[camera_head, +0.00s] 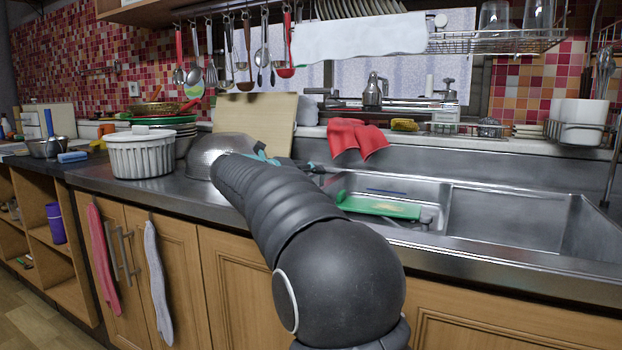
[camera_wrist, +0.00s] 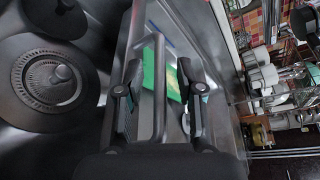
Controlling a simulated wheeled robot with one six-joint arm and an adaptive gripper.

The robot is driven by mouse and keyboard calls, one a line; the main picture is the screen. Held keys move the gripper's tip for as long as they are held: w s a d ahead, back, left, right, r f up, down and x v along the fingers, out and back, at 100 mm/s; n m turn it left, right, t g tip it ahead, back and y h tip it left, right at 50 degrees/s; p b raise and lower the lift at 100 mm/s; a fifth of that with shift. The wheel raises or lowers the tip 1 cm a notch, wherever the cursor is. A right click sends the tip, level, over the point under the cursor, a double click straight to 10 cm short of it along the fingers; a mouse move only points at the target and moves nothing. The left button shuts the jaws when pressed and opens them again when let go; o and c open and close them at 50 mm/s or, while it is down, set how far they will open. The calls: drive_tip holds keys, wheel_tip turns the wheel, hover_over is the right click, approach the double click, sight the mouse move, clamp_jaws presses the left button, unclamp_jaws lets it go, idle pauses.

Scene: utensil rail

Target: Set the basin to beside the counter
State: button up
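A white ribbed basin-like tub (camera_head: 142,156) stands upright on the metal counter (camera_head: 195,203) at the left. A perforated metal bowl (camera_head: 203,160) stands to its right, partly hidden by my arm. My gripper (camera_head: 268,157) is mostly hidden behind my forearm, near the bowl and the sink's left end, apart from the white tub. In the wrist view, my gripper (camera_wrist: 158,68) has its fingers spread. A grey bar lies in view between them, with gaps to both fingers. The white tub is not clearly visible there.
A sink (camera_head: 505,215) holding a green board (camera_head: 380,207) is at the right. Stacked plates and a cutting board (camera_head: 255,125) stand behind the bowl. Utensils (camera_head: 245,50) hang above. Towels hang on the cabinet front. A drain (camera_wrist: 48,78) shows in the wrist view.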

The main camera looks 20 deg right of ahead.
drive_tip(key=shift+d, duration=0.15)
drive_tip(key=shift+c, duration=0.2)
clamp_jaws()
